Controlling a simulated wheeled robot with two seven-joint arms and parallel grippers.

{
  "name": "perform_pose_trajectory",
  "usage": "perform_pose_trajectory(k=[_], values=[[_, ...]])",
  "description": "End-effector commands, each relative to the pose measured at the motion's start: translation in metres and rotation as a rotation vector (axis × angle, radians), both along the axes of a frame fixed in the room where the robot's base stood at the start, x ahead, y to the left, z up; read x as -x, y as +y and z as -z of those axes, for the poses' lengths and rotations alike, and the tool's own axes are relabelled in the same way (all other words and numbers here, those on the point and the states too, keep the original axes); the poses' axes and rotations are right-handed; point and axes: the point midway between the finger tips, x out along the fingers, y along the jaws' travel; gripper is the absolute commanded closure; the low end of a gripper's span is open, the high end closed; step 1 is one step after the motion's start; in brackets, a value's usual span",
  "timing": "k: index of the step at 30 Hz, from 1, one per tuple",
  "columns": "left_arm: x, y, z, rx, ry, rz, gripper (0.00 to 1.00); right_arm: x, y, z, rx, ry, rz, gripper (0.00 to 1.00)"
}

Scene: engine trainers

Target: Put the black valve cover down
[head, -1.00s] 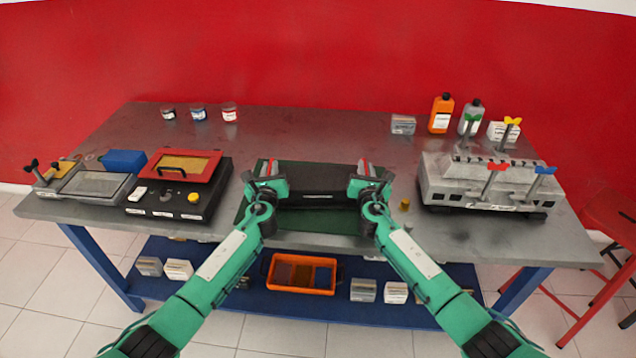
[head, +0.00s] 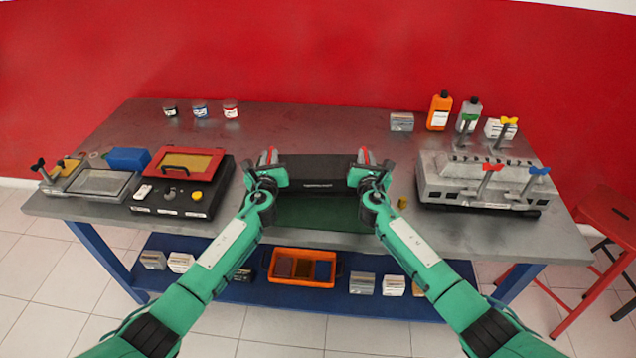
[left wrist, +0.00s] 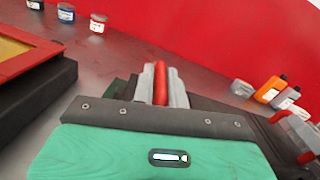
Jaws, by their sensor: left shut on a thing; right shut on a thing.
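The black valve cover (head: 316,172) is a long dark box with a small label on its front. It is held level between my two grippers, over the far part of the dark green mat (head: 318,213). My left gripper (head: 267,168) is shut on its left end, and my right gripper (head: 364,168) is shut on its right end. In the left wrist view the red and grey fingers of my left gripper (left wrist: 160,84) show, but the cover is mostly hidden there. I cannot tell whether the cover touches the mat.
Left of the mat stands a black box with a red-framed lid (head: 186,162). At right stands a grey engine block (head: 475,182) with coloured clamps. Bottles and jars line the back edge.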

Motion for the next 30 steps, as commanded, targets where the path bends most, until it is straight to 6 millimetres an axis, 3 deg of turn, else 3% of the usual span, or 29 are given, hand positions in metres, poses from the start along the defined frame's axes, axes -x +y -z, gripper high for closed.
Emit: perform_pose_trajectory(k=[14, 30], values=[[0.009, -0.005, -0.006, 0.007, -0.005, 0.007, 1.0, 0.009, 0.005, -0.006, -0.006, -0.005, -0.007, 1.0], [0.056, -0.006, -0.023, 0.007, -0.004, 0.01, 1.0, 0.056, 0.006, -0.023, -0.007, -0.004, -0.01, 1.0]])
